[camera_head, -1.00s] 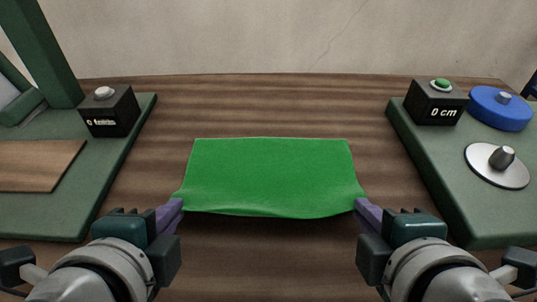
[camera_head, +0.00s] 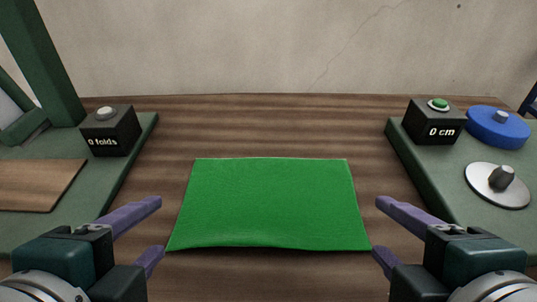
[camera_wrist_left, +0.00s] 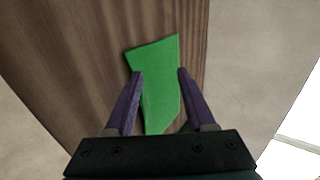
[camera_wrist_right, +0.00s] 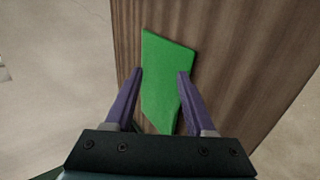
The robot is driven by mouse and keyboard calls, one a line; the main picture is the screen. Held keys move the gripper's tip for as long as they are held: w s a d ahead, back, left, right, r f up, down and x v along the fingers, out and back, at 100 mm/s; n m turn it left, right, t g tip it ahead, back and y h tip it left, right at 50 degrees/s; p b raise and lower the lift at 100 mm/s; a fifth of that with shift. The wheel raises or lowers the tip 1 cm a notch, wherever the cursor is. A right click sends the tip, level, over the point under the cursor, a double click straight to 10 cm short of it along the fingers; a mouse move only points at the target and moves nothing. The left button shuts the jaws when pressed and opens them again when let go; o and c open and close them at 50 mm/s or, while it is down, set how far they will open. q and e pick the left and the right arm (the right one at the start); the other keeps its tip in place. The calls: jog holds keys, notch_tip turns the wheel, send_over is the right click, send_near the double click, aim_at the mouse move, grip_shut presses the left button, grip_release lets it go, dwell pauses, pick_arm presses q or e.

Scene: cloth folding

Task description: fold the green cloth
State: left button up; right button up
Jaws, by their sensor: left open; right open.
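The green cloth (camera_head: 268,203) lies unfolded on the wooden table, its near edge slightly wavy. It also shows in the left wrist view (camera_wrist_left: 160,88) and in the right wrist view (camera_wrist_right: 166,85). My left gripper (camera_head: 157,230) is open and empty, just left of the cloth's near left corner. My right gripper (camera_head: 380,229) is open and empty, just right of the near right corner. In the head view both grippers stand apart from the cloth. In the wrist views the cloth shows between the purple fingers.
A black box reading "0 folds" (camera_head: 110,133) stands on a green board (camera_head: 82,222) at left. A box reading "0 cm" (camera_head: 433,123), a blue disc (camera_head: 498,128) and a grey dial (camera_head: 485,184) sit on a green board at right. Bare table (camera_head: 270,125) lies behind the cloth.

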pick_arm(q)
jog(key=s+r, duration=0.2)
jog(key=r, duration=0.1)
jog(key=shift+s+r, duration=0.1)
jog(key=shift+s, duration=0.2)
pick_arm(e)
jog(key=s+r, duration=0.2)
jog(key=r, duration=0.1)
jog(key=shift+s+r, duration=0.15)
jog(key=shift+s, duration=0.1)
